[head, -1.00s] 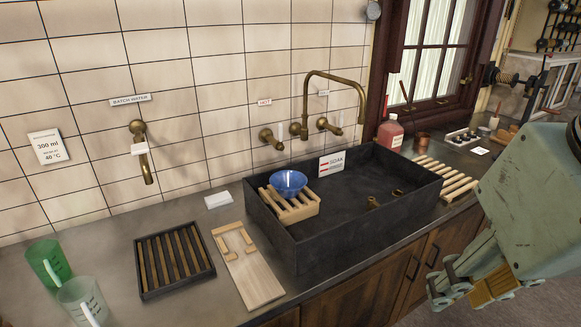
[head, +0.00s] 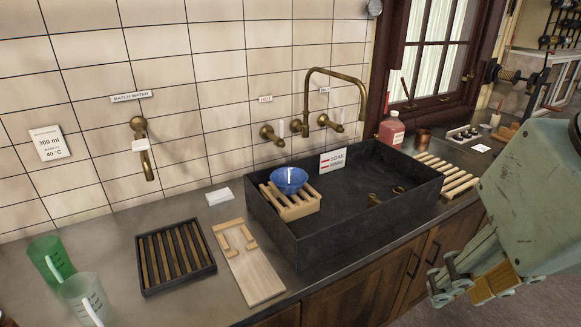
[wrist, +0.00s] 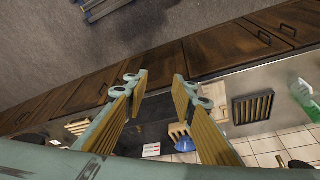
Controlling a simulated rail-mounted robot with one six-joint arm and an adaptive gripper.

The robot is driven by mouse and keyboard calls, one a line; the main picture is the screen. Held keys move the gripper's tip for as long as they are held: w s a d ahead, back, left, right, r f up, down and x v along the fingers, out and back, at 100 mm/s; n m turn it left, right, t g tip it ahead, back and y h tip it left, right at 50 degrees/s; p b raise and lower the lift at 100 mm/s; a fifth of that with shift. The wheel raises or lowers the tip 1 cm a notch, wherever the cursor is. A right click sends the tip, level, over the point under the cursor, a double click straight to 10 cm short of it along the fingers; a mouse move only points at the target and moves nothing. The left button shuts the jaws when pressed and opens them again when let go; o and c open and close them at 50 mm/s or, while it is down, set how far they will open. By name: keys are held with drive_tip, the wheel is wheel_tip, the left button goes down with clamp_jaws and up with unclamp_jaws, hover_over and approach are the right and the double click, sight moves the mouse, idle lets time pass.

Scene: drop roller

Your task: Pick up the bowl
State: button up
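In the wrist view the bowl (wrist: 185,144) shows beyond the fingers, close to the right finger. My gripper (head: 478,290) is at the right edge of the head view, in front of the cabinets and well away from the bowl. In the wrist view my gripper (wrist: 159,78) has its two fingers wide apart with nothing between them.
A brass faucet (head: 338,72) arches over the sink. A soak sign (head: 333,161) stands at its back rim. A slatted tray (head: 174,257), a wooden board (head: 250,268) and a green cup (head: 50,260) are on the left counter. A red bottle (head: 391,130) stands behind the sink.

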drive_tip(key=shift+o, duration=0.9)
drive_tip(key=o, duration=1.8)
drive_tip(key=shift+c, duration=0.2)
